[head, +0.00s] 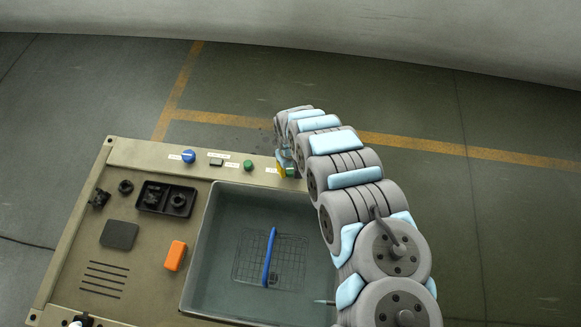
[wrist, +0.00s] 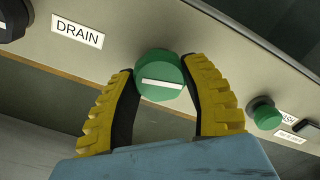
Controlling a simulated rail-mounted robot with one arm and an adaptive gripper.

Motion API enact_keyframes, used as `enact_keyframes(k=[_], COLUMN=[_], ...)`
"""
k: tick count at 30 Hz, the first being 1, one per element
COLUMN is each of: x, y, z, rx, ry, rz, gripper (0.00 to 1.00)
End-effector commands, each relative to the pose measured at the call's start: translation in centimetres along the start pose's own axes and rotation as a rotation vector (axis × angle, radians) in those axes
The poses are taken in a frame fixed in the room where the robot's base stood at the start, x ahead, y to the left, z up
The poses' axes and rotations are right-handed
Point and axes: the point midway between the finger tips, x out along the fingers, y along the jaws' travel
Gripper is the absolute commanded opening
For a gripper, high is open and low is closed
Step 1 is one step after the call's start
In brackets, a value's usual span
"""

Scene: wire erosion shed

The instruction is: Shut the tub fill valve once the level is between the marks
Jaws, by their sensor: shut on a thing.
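My gripper (wrist: 162,88) has ribbed yellow fingers closed on the sides of a green knob (wrist: 160,68) in the wrist view. The knob's white pointer line lies nearly level across its face. Its own label is not visible. In the head view my gripper (head: 286,168) is at the panel behind the tub, and my arm covers part of this area. The tub (head: 210,225) is a grey basin with a wire rack (head: 291,252) and a blue bar (head: 269,257) in it. I cannot make out the liquid level or any marks. My arm hides its right side.
A DRAIN label (wrist: 77,32) is left of the held knob, and a second green control (wrist: 264,114) is right of it. The panel also carries a blue knob (head: 189,157). An orange block (head: 175,256) and black tray (head: 150,195) lie left of the tub.

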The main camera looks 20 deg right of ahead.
Motion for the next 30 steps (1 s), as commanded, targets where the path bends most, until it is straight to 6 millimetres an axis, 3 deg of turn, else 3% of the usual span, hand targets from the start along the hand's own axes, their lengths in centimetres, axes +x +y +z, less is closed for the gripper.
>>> enact_keyframes(k=[15, 30], x=[0.05, 0.07], y=[-0.04, -0.05], z=[-0.05, -0.05], rx=[-0.275, -0.307], ry=[0.002, 0.002], rz=[0.001, 0.001], gripper=[0.12, 0.12])
